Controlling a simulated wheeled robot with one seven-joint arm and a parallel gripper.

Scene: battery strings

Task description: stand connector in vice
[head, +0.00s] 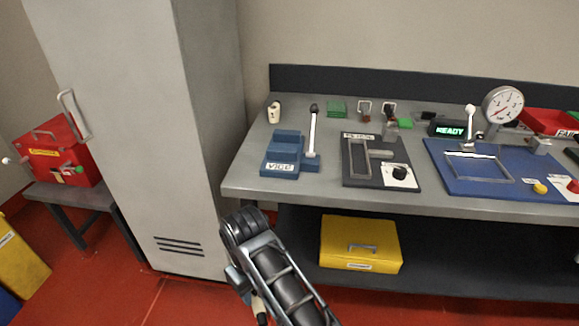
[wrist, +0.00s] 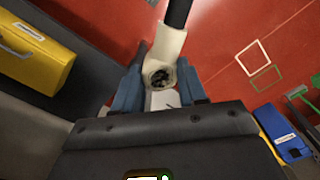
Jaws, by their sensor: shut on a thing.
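The blue vice (head: 283,153), labelled VICE, sits on the left part of the grey bench, with a lever standing at its right side. The connector (wrist: 168,42) is cream with a black length at its far end and a dark, hollow near end facing the wrist camera. My gripper (wrist: 158,85) is shut on it between two blue fingers. In the head view the connector (head: 258,304) shows small beside my arm, low in front of the bench and well below the vice. My fingers are mostly hidden there by my arm.
The grey bench (head: 240,183) has a dark fixture (head: 350,182) and a blue board (head: 455,185) right of the vice. A cream cylinder (head: 273,113) stands behind the vice. A yellow case (head: 360,243) lies on the lower shelf. A grey cabinet (head: 150,130) stands left of the bench.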

